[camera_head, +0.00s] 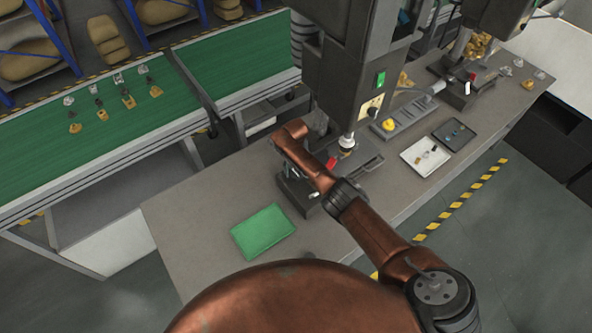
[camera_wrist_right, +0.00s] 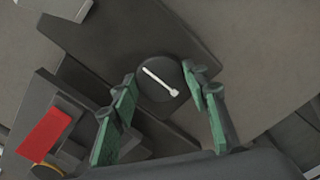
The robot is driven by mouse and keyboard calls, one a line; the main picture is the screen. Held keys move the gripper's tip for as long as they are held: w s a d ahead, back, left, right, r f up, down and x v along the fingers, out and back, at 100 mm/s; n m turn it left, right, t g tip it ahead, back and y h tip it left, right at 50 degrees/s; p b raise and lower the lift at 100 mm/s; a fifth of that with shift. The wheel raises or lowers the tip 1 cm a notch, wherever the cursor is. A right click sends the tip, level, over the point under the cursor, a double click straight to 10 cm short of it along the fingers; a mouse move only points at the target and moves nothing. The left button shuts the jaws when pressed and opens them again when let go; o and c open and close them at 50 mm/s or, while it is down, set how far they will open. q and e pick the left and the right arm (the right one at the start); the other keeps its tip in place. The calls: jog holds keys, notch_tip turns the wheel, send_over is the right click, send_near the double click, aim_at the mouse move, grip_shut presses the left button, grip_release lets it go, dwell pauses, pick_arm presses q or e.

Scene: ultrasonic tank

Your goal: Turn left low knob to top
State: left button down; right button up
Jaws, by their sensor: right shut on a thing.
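The left low knob (camera_wrist_right: 153,91) is a dark round disc with a white pointer line, seen in the right wrist view. The pointer lies slanted from upper left to lower right, with its wider end at lower right. My right gripper (camera_wrist_right: 161,82) has its green-padded fingers on both sides of the knob, with the tips at its rim, shut on it. In the head view my right arm reaches over the near machine's dark base (camera_head: 300,194), and it hides the knob there. My left gripper is not in view.
A red part (camera_wrist_right: 45,134) sits close to the left finger in the wrist view. A green mat (camera_head: 263,232) lies on the grey table (camera_head: 190,215). The machine's column (camera_head: 345,75) stands behind my arm. A white tray (camera_head: 426,157) and dark tray (camera_head: 454,135) lie right.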

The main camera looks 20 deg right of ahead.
aim_at(295, 173)
jog(key=m, duration=0.3)
jog(key=shift+a+p, duration=0.1)
jog(key=shift+p, duration=0.2)
jog(key=shift+w+m, duration=0.1)
jog(key=shift+m, duration=1.4)
jog(key=shift+r, duration=0.1)
jog(key=o, duration=1.2)
jog(key=shift+c, duration=0.2)
notch_tip(295, 173, up, 12)
